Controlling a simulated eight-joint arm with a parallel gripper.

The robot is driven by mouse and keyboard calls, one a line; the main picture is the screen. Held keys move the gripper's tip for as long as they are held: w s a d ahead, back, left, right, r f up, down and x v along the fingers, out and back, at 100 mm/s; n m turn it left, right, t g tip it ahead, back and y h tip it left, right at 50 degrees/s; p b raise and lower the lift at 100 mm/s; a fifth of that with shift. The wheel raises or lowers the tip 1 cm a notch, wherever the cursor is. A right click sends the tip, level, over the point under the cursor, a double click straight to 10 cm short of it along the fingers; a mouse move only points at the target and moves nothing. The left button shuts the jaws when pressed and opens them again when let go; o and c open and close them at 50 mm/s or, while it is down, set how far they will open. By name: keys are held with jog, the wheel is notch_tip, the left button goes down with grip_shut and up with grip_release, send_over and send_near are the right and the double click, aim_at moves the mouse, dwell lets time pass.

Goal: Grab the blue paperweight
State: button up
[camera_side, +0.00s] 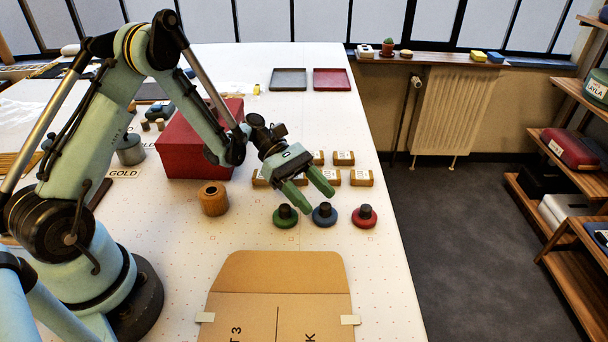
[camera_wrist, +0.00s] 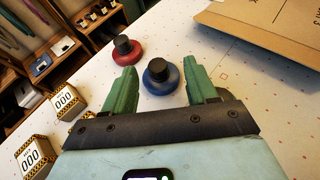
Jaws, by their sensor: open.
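The blue paperweight (camera_side: 324,215) is a round blue disc with a black knob. It stands on the white table between a green paperweight (camera_side: 286,217) and a red paperweight (camera_side: 365,217). My gripper (camera_side: 318,201) is open and empty, its green fingers above and just behind the paperweights in the side view. In the wrist view the blue paperweight (camera_wrist: 160,77) shows between my fingertips (camera_wrist: 163,76), nearer the right finger, and no contact is visible. The red paperweight (camera_wrist: 126,52) lies beyond the left finger. The green paperweight is not visible in the wrist view.
Several small yellow-brown boxes (camera_side: 361,178) stand behind the paperweights. A wooden cylinder (camera_side: 213,199) and a red box (camera_side: 183,160) are to the left. A flat cardboard piece (camera_side: 281,273) lies in front. The table's right edge runs close to the red paperweight.

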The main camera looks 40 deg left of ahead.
aim_at(323, 204)
jog(key=shift+x, duration=1.9)
jog(key=shift+w, duration=0.2)
grip_shut()
